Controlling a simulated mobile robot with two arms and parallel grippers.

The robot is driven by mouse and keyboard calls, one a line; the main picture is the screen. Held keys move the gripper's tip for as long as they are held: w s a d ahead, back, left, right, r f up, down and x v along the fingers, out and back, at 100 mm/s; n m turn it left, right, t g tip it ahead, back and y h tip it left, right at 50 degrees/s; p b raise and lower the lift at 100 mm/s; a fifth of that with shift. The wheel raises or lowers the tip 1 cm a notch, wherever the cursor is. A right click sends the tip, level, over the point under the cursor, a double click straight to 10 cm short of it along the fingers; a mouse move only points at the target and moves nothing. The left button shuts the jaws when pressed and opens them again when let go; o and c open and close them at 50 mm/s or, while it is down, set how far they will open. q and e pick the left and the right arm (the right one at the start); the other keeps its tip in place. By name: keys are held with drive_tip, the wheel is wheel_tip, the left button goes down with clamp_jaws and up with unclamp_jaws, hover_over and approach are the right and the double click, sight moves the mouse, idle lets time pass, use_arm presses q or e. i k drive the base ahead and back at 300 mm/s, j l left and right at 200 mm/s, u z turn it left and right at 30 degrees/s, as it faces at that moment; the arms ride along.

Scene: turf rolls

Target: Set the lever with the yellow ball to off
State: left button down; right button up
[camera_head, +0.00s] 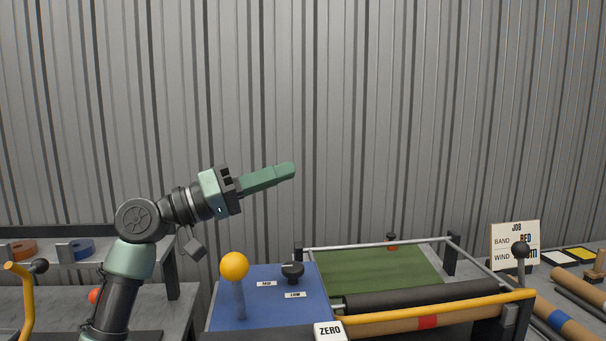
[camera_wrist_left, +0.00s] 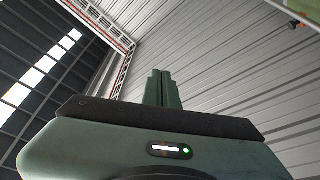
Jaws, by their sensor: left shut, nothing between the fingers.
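The lever with the yellow ball (camera_head: 234,266) stands on a blue panel (camera_head: 265,316) at the bottom middle of the head view. Its grey shaft is near upright. No off mark can be read beside it. My left gripper (camera_head: 291,170) is shut and empty, raised well above the panel and pointing right, up and to the right of the yellow ball and apart from it. Its closed green fingers also show in the left wrist view (camera_wrist_left: 163,88). My right gripper is not in view.
A black knob (camera_head: 292,272) with labels "MID" and "LOW" sits right of the lever. A "ZERO" sign (camera_head: 330,331) is in front. A green turf bed (camera_head: 380,272) with a yellow bar (camera_head: 440,307) lies right. A "JOB" card (camera_head: 515,245) stands farther right. The air above is free.

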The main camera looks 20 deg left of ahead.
sight(234, 266)
drive_tip(key=k, duration=2)
